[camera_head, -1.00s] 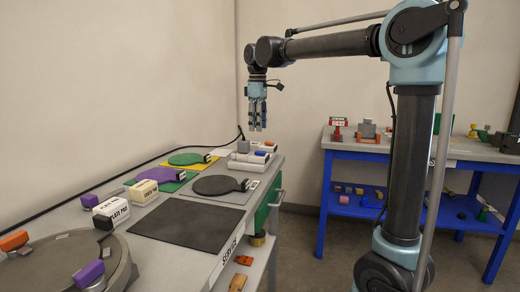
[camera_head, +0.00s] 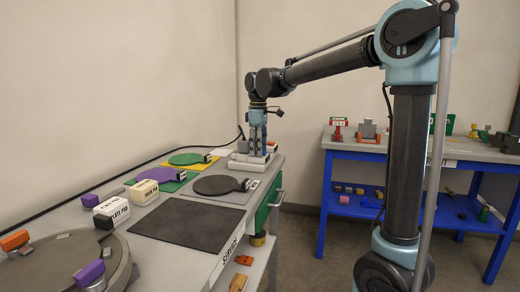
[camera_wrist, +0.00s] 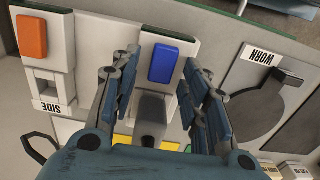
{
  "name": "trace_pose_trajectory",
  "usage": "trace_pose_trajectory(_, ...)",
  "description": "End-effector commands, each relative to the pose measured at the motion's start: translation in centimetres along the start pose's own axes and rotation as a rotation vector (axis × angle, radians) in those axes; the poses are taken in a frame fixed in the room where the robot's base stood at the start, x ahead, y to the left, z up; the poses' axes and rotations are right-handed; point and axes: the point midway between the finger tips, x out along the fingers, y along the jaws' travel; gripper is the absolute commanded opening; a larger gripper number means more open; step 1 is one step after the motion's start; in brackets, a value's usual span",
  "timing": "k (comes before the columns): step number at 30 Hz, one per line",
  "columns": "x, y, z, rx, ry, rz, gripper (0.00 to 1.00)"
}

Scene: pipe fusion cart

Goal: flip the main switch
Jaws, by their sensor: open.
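My gripper (camera_head: 257,150) points down over the far end of the cart top. It also shows in the wrist view (camera_wrist: 160,68), with its two fingers spread apart. A grey block (camera_wrist: 152,108) stands between the fingers. It may be the main switch, but no label or lever on it shows clearly. A blue block (camera_wrist: 172,63) on a white holder lies just beyond the fingertips. I cannot tell whether a finger touches anything. In the head view my gripper hides most of this spot, where a black cable (camera_head: 240,135) ends.
An orange block (camera_wrist: 32,37) sits on another white holder near the label SIDE. A dark round paddle (camera_head: 215,185) lies near my gripper. The black mat (camera_head: 188,225) is bare. A blue workbench (camera_head: 358,152) stands apart at right.

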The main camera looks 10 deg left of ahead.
Motion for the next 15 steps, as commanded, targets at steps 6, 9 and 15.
trace_pose_trajectory(6,-0.02,0.03,0.04,0.001,0.000,0.000,0.00)
trace_pose_trajectory(9,-0.03,0.07,0.06,0.001,0.000,0.000,0.00)
trace_pose_trajectory(15,0.02,0.11,-0.11,0.000,-0.031,0.000,0.00)
